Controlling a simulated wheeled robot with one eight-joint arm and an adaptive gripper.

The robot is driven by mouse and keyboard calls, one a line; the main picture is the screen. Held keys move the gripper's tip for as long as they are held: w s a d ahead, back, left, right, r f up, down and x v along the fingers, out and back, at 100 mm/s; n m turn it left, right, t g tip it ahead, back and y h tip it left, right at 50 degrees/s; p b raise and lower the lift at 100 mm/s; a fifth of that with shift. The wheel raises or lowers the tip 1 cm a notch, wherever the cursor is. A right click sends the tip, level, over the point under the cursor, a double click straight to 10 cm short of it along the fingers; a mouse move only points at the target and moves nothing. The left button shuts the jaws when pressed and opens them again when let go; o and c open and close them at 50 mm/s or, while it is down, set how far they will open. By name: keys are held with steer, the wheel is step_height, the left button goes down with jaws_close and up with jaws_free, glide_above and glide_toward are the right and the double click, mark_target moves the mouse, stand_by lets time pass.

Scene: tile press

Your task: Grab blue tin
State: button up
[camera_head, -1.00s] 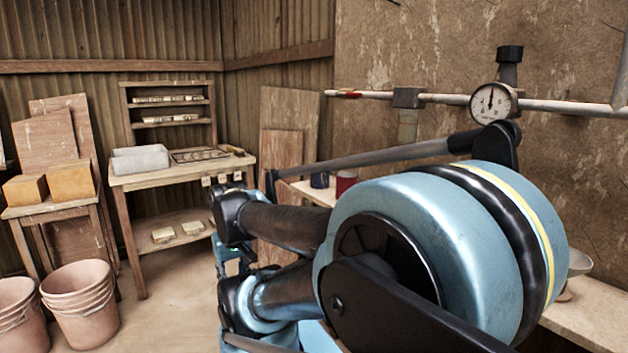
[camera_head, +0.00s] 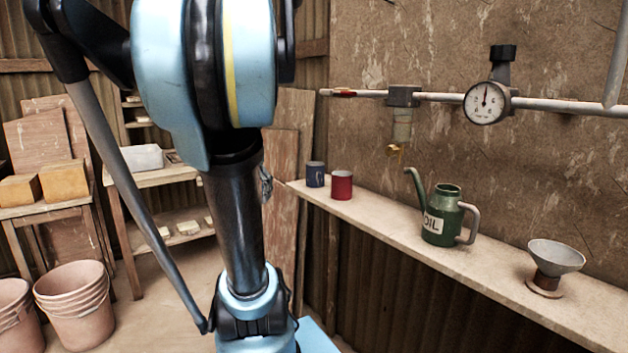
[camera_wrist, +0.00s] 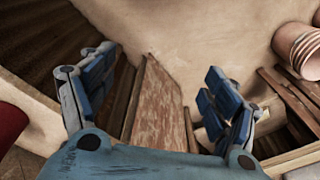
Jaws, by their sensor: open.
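The blue tin (camera_head: 316,174) stands upright at the far left end of the wall shelf in the head view, just left of and behind the red tin (camera_head: 342,185). In the wrist view my gripper (camera_wrist: 158,62) is open, its two fingers spread wide with nothing between them. Leaning boards and the floor lie beyond the fingers. A red surface (camera_wrist: 10,125), which looks like the red tin, is cut off at the wrist view's left edge. I cannot make out the blue tin in the wrist view. My arm hides most of my gripper in the head view.
A green oil can (camera_head: 441,216) and a funnel (camera_head: 556,258) stand farther right on the shelf (camera_head: 395,219). A pipe with a gauge (camera_head: 487,102) and a hanging brass-tipped fitting (camera_head: 402,128) runs above it. Boards (camera_head: 280,150) lean just beyond its left end.

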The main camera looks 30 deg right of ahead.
steer(key=w+d+r+m, duration=0.3)
steer(key=w+d+r, duration=0.1)
steer(key=d, duration=0.3)
steer(key=w+d+r+m, duration=0.3)
steer(key=d, duration=0.5)
steer(key=m+g, duration=0.1)
steer(key=m, duration=0.4)
glide_toward(315, 177)
steer(key=w+d, duration=0.2)
steer(key=w, duration=0.1)
step_height(315, 177, down, 11)
steer(key=shift+w+d+f, duration=0.1)
steer(key=shift+c, duration=0.5)
steer(key=c, duration=1.1)
